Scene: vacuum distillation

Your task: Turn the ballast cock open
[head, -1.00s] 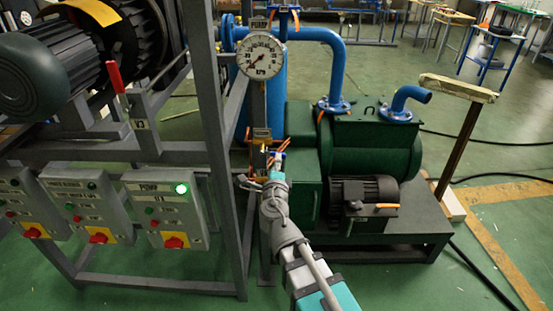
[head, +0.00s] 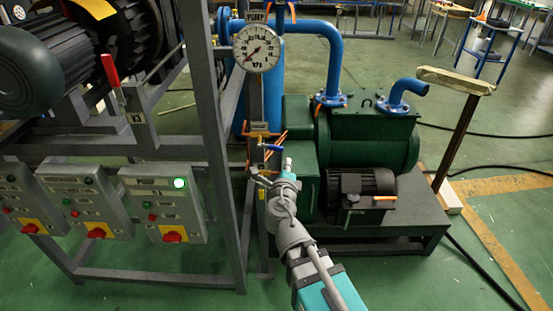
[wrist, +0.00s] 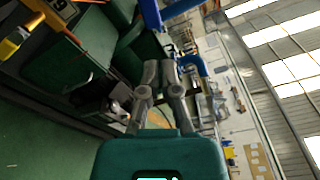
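The ballast cock (head: 272,147) is a small valve with a blue handle on brass fittings, below the round gauge in the head view. Its handle shows as a short bar pointing right, roughly level. My gripper (head: 287,163) is just below and right of the handle and looks apart from it. In the wrist view my gripper (wrist: 160,67) has its fingertips close together, with nothing seen between them. I cannot make out the cock in the wrist view.
The gauge (head: 258,48) sits on a grey post above the cock. The green pump (head: 368,145) with blue pipes (head: 336,60) stands close on the right. A grey frame (head: 216,120) with switch boxes (head: 164,203) is on the left; the pump box shows a green light.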

